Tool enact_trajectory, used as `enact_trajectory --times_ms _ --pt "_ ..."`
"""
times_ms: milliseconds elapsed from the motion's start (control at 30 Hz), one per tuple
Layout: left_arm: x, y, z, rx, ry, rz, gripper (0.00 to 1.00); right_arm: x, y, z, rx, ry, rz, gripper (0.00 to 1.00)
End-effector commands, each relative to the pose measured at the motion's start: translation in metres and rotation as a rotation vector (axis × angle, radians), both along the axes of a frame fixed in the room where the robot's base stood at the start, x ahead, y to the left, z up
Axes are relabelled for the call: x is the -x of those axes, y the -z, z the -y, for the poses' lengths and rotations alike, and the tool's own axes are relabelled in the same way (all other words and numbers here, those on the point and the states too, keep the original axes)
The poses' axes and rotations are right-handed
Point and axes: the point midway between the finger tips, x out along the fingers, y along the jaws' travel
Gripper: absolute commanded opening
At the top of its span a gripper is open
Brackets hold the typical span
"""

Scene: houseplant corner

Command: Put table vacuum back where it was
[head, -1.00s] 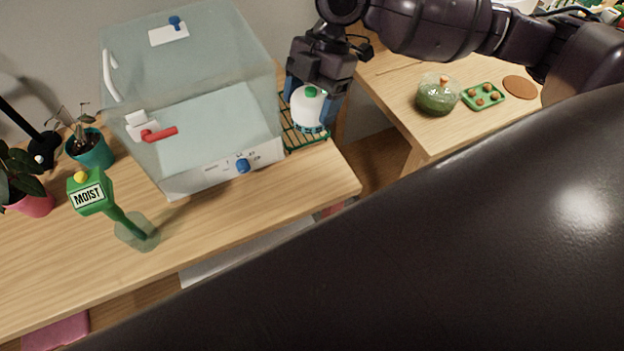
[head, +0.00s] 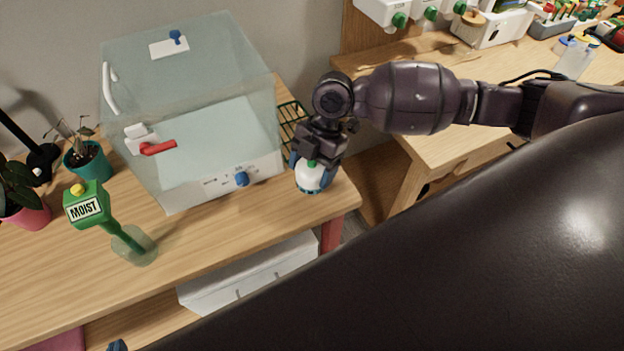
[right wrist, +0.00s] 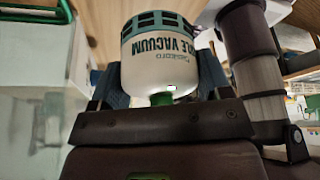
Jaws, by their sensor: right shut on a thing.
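The table vacuum (head: 311,178) is a small white rounded body with a green button and a teal slotted rim. My right gripper (head: 314,172) is shut on it, near the front right part of the wooden table, beside the clear cabinet. I cannot tell whether the vacuum touches the tabletop. The right wrist view also shows the vacuum (right wrist: 158,55) between the blue fingers, with its printed name upside down. Only a small blue tip of my left gripper (head: 117,345) shows at the bottom edge of the head view; its jaws are hidden.
The clear cabinet (head: 195,130) with a red handle stands left of the vacuum. A green wire rack (head: 291,115) is behind it. A MOIST meter (head: 88,205) stands in a clear holder further left, near potted plants (head: 88,160). The front tabletop between is bare.

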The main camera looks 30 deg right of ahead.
Motion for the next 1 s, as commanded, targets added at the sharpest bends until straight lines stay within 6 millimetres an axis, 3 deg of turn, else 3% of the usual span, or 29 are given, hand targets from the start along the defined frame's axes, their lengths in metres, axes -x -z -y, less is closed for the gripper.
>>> enact_trajectory --times_ms 167,433,833,867,1000 --pt "0.000 0.001 0.000 0.000 0.000 -0.001 0.00 0.000 0.010 0.000 0.000 0.001 -0.002 0.49" --pt "0.000 0.003 0.000 0.000 0.000 -0.002 0.00 0.000 0.043 0.000 0.001 0.001 -0.001 0.49" --pt "-0.001 0.003 0.000 0.001 0.001 0.001 0.00 0.000 0.048 0.000 0.000 0.000 0.000 0.49" --pt "-0.001 0.003 0.000 0.001 0.001 0.001 0.00 0.000 0.047 0.000 0.000 0.000 -0.001 0.76" --pt "-0.002 0.002 0.000 0.000 0.002 0.003 0.00 0.000 0.047 0.000 0.000 0.000 -0.001 0.97"
